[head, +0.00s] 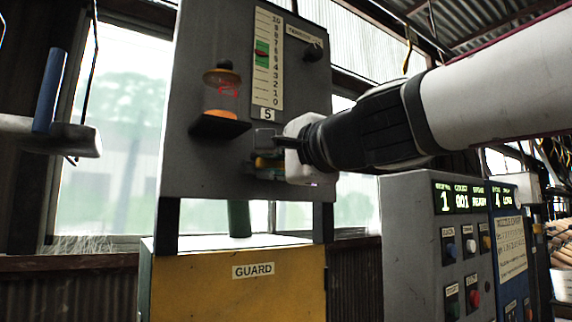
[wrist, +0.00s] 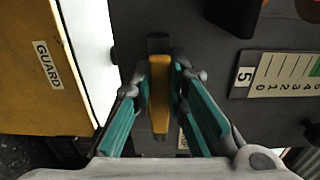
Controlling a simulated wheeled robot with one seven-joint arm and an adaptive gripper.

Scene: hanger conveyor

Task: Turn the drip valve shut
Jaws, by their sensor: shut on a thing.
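The drip valve's yellow handle (wrist: 159,98) stands out from the grey panel in the wrist view. Its long side runs up and down in that picture. My gripper (wrist: 161,80) has its teal fingers closed on both sides of it. In the head view my gripper (head: 272,165) is at the lower right of the panel, and only a small part of the yellow handle (head: 263,162) shows. The gripper body hides the rest. A clear cup with orange liquid (head: 222,95) sits on a dark shelf, above and left of the handle.
The grey panel (head: 190,165) carries a numbered scale (head: 268,60) and a dark knob (head: 313,50). A yellow GUARD box (head: 200,285) is below. A control console (head: 415,230) with buttons stands at the right. A hanging rail piece (head: 45,135) is at the left.

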